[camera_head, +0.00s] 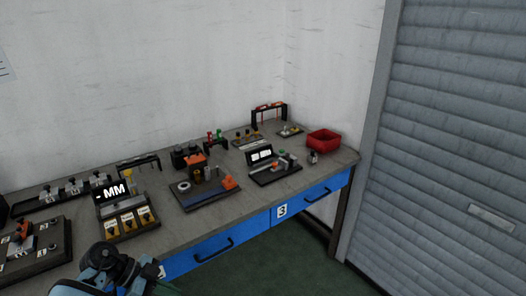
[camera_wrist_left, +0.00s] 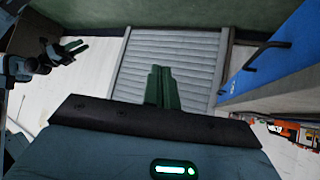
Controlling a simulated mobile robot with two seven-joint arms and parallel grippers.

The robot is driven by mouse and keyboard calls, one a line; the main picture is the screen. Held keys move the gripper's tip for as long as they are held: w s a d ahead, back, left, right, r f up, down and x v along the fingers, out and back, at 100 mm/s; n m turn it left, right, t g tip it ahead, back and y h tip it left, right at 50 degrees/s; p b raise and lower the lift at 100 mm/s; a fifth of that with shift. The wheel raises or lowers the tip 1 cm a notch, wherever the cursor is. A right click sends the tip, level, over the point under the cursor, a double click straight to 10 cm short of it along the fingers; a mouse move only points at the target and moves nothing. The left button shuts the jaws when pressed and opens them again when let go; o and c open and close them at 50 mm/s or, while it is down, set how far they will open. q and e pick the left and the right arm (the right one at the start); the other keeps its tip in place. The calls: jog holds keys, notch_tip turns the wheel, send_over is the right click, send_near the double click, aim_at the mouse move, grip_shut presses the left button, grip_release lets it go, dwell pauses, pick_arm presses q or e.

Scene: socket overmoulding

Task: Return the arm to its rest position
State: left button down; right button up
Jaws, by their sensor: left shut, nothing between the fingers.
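My left gripper (camera_wrist_left: 161,88) shows in the left wrist view with its green fingers together and nothing between them. It is in free air, apart from the bench, with the shutter behind it. In the head view a dark blue-grey arm of mine shows at the bottom left, in front of the bench edge, and its end is cut off by the frame. My right gripper (camera_wrist_left: 75,48) shows small at the left of the left wrist view.
A grey-topped bench (camera_head: 245,210) with blue drawers (camera_head: 312,195) runs along the wall and carries several fixtures. A red bin (camera_head: 323,141) stands at its far right end. A drawer handle (camera_wrist_left: 265,52) sticks out near my left gripper. Green floor (camera_head: 290,265) lies clear before the shutter (camera_head: 450,130).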

pick_arm(q)
jog(key=w+d+r+t+h, duration=0.2)
jog(key=w+r+t+h, duration=0.3)
jog(key=w+r+t, duration=0.8)
jog(key=w+a+r+n+t+y, duration=0.2)
jog(key=w+a+n+t+y, duration=0.1)
jog(key=a+n+y, duration=0.35)
jog(key=w+a+r+n+t+y, duration=0.1)
jog(key=w+a+n+t+y, duration=0.15)
jog(key=a+n+y, duration=0.4)
jog(key=s+a+f+g+y, duration=0.2)
jog(key=a+f+g+y, duration=0.15)
jog(key=f, duration=0.45)
jog(key=s+d+f+g+h, duration=0.1)
jog(key=s+d+f, duration=0.3)
jog(key=s+f, duration=0.3)
jog(key=s+d+f+g+h, duration=0.2)
jog(key=s+d+f, duration=0.2)
jog(key=s+f, duration=0.4)
jog(key=s+d+f+g, duration=0.1)
jog(key=s+d+f, duration=0.2)
jog(key=s, duration=1.1)
jog(key=s+d+f+n+g+h, duration=0.1)
jog(key=s+d, duration=0.5)
jog(key=s, duration=0.8)
notch_tip(320, 180, down, 3)
jog(key=shift+s+d+r+g, duration=0.2)
jog(key=shift+s+d+g, duration=0.15)
jog(key=shift+g, duration=0.35)
